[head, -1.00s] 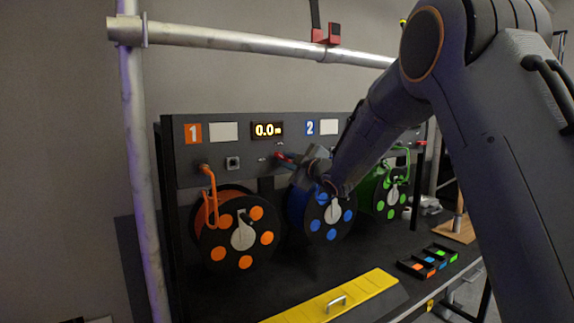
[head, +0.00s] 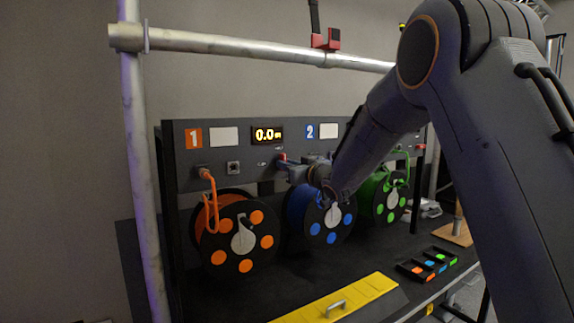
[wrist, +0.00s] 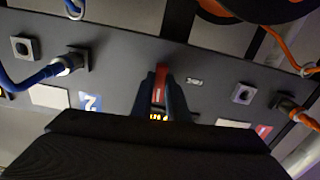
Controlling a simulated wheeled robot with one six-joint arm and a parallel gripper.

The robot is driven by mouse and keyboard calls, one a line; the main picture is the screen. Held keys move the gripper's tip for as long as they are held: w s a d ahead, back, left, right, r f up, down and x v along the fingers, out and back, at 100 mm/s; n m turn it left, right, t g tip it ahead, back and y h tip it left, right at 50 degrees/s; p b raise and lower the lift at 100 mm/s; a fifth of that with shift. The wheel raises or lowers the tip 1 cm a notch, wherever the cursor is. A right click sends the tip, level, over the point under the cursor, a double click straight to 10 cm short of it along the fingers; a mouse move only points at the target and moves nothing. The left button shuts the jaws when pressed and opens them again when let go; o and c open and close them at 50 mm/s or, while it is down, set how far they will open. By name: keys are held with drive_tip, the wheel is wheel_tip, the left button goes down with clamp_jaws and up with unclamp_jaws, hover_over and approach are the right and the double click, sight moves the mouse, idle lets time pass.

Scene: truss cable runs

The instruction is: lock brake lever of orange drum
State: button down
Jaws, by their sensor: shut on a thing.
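The orange drum (head: 237,268) stands at the left of the bench, with orange discs on its dark face and a pale crank plate (head: 243,238). An orange cable (head: 210,210) runs from it to the panel. A red lever (head: 282,157) sits on the panel right of the lit display; it also shows in the wrist view (wrist: 159,85). My gripper (head: 288,168) is shut on this red lever, with its two dark fingers (wrist: 159,92) on either side. The fingers hide part of the lever. A rim of a drum with orange marks shows at the top right of the wrist view.
The panel (head: 225,179) carries labels 1 and 2 and a display (head: 267,134) reading 0.0. The blue drum (head: 328,240) and green drum (head: 385,215) stand right, partly behind my arm. A yellow cover (head: 350,300) lies in front. A pipe frame (head: 230,40) spans above.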

drive_tip(key=shift+f+m, duration=0.1)
drive_tip(key=shift+m, duration=0.4)
drive_tip(key=c, duration=1.7)
unclamp_jaws()
drive_tip(key=shift+b+v, duration=1.35)
drive_tip(key=shift+v, duration=2.55)
